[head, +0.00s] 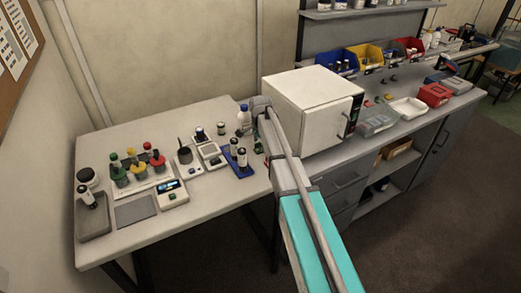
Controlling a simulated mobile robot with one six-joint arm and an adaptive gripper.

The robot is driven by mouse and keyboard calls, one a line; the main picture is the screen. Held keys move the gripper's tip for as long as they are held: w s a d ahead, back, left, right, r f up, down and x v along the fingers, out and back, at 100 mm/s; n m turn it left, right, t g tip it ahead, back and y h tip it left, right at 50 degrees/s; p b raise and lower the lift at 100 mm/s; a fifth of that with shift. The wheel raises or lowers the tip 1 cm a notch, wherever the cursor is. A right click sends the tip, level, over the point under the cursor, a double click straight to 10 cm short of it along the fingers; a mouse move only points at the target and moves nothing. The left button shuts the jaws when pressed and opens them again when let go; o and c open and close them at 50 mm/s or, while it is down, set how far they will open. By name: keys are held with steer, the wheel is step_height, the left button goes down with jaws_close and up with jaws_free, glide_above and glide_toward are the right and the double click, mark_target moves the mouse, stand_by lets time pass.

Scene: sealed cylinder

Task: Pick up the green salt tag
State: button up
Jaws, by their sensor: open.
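I cannot single out the green salt tag for certain. A small green piece (367,103) lies on the grey bench to the right of the white box-shaped appliance, near small red pieces. A small dark green patch (258,147) also shows at the left edge of my arm, by the right end of the white table; it is too small to identify. My arm reaches up from the bottom of the head view to a grey joint at the table's right edge. My gripper's jaws are not visible; the arm link seems to cover that area.
The white table (100,240) holds a rack with green, yellow and red-topped items, a scale (172,194), and a blue bottle stand (238,170). The white appliance (310,105) stands right of my arm. A white tray (407,110) and red box (434,95) are on the bench.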

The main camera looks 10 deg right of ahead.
steer(key=c, duration=1.1)
steer(key=shift+s, duration=0.1)
steer(key=shift+c, duration=0.5)
